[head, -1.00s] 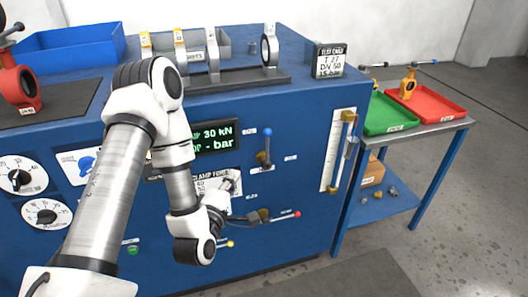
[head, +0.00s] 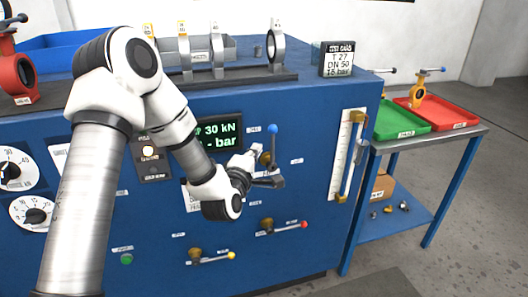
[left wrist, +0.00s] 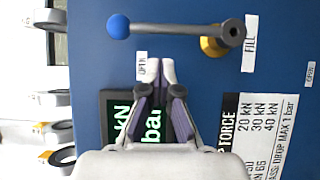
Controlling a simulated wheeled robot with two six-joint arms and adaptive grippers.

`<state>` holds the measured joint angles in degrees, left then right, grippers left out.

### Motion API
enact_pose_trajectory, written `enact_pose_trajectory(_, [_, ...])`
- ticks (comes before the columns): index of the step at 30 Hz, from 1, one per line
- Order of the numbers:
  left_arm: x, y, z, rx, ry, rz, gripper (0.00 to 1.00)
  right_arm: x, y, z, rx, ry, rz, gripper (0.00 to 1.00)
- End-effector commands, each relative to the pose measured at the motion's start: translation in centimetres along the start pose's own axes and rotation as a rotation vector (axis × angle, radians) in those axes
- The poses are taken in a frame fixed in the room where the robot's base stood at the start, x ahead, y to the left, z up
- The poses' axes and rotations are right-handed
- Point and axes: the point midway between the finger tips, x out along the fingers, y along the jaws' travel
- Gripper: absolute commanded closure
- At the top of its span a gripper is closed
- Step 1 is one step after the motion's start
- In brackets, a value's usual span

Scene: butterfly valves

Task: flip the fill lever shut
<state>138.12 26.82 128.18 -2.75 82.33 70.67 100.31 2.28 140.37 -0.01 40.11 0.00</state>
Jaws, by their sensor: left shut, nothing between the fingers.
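The fill lever (head: 272,146) is a short bar with a blue ball knob on the front of the blue cabinet. It stands upright, knob up, on a brass pivot. In the left wrist view the lever (left wrist: 175,29) runs across the top, knob at left, beside an OPEN label (left wrist: 141,67) and a FILL label (left wrist: 250,43). My left gripper (left wrist: 161,68) is shut and empty, its tips just below the lever in that view, with a small gap apparent. In the head view the gripper (head: 274,181) is near the lever's lower end. My right gripper is not in view.
Below are a red-tipped lever (head: 285,227) and a yellow-tipped lever (head: 213,257). A gauge tube (head: 346,155) is mounted to the right. A side table holds a green tray (head: 400,122) and a red tray (head: 450,116). A pressure display (head: 218,134) is left of the lever.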

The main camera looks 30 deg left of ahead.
Motion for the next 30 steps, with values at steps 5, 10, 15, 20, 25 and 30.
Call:
enact_pose_trajectory(5, [1.5,0.0,1.6,0.002,-0.002,0.000,1.00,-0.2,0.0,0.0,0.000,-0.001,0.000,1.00])
enact_pose_trajectory(10, [1.8,-0.1,1.9,-0.001,0.000,0.000,1.00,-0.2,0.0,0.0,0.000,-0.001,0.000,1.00])
enact_pose_trajectory(15, [1.8,-0.1,1.9,-0.001,0.000,0.000,1.00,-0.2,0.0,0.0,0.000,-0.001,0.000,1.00])
enact_pose_trajectory(20, [1.8,0.0,1.9,0.005,0.000,-0.003,1.00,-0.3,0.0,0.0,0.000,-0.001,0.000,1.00])
enact_pose_trajectory(25, [1.9,0.2,2.2,0.033,-0.001,-0.022,1.00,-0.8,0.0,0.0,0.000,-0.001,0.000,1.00])
enact_pose_trajectory(30, [2.0,0.2,2.3,0.050,0.000,-0.033,1.00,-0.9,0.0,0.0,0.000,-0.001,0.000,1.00])
